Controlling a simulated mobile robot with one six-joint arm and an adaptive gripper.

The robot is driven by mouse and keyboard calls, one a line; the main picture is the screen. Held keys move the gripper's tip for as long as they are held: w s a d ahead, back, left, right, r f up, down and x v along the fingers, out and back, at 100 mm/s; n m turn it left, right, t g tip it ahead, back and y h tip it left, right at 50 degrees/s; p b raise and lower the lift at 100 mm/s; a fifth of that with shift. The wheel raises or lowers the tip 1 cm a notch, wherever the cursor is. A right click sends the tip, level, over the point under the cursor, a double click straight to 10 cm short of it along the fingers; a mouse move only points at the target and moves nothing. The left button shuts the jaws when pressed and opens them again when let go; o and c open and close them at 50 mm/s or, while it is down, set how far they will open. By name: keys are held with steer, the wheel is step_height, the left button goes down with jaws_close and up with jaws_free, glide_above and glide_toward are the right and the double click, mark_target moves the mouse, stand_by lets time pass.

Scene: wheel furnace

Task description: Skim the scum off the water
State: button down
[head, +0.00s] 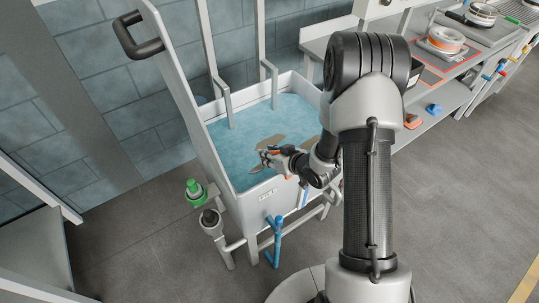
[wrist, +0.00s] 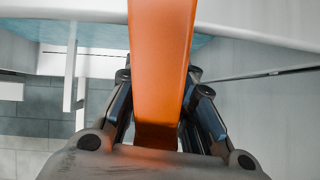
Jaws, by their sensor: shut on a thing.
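A white tank (head: 262,195) stands by the tiled wall, filled with blue water (head: 228,152). Brown scum (head: 271,142) floats in patches near the tank's middle, and another patch (head: 313,143) shows beside my arm. My gripper (head: 285,159) is over the near part of the tank, shut on the orange handle of a tool. The orange handle (wrist: 160,70) fills the middle of the wrist view, between my fingers. A small brownish piece (head: 258,168) shows left of the gripper; I cannot tell whether it is the tool's head or scum. My arm hides the tank's right side.
White uprights (head: 218,75) reach down into the tank. A green-topped fitting (head: 194,188), a grey cylinder (head: 210,218) and a blue valve handle (head: 276,240) stick out at the near side. A workbench (head: 467,50) with wheels stands at right. Open floor lies at lower right.

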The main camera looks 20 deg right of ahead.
step_height(320, 180, up, 16)
steer(key=p, duration=1.2)
steer(key=shift+r, duration=0.15)
steer(key=shift+d, duration=0.1)
stand_by(1.0)
